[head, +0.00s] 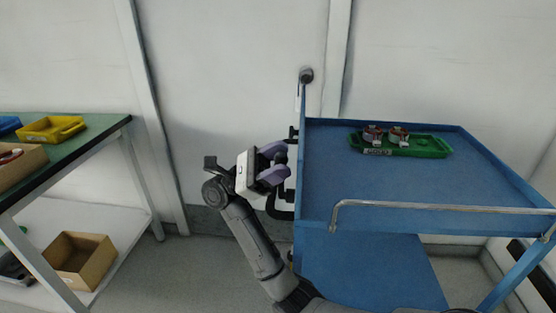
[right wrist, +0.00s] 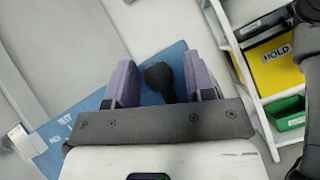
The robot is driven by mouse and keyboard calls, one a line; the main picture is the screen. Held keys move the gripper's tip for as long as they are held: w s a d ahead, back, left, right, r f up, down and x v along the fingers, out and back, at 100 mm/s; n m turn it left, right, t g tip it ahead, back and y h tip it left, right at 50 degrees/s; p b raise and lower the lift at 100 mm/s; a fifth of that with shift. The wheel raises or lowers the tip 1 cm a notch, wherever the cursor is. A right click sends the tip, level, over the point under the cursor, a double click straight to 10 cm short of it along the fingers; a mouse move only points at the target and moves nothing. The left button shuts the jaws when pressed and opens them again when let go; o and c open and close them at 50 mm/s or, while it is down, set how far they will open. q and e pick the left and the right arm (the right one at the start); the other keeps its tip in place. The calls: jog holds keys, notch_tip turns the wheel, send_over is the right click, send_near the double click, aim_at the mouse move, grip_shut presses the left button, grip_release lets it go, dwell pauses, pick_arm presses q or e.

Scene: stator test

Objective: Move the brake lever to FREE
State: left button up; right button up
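My right gripper (head: 274,163) is in the middle of the head view, beside the left edge of the blue cart, its two purple fingers pointing right and held apart. In the right wrist view my right gripper (right wrist: 165,88) shows a clear gap between the fingers. A black knob on a dark stem (right wrist: 160,78), which looks like the brake lever, shows in that gap. I cannot tell whether it is between the fingertips or beyond them, and no contact shows. In the head view the lever is not clearly made out. My left gripper is not in view.
The blue cart (head: 400,190) carries a green tray (head: 428,147) with two copper-coloured parts. A black curved handle (head: 279,207) juts from its left side. A dark round knob (head: 306,76) shows above its back left corner. A green-topped bench (head: 85,143) stands left, with open floor between.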

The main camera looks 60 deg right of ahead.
jog(key=shift+o, duration=0.4)
jog(key=shift+r, duration=0.1)
jog(key=shift+w, duration=0.3)
jog(key=p+v, duration=0.2)
jog(key=v, duration=1.1)
jog(key=shift+a+f+p, duration=0.2)
jog(key=shift+f+p, duration=0.1)
jog(key=shift+p, duration=0.05)
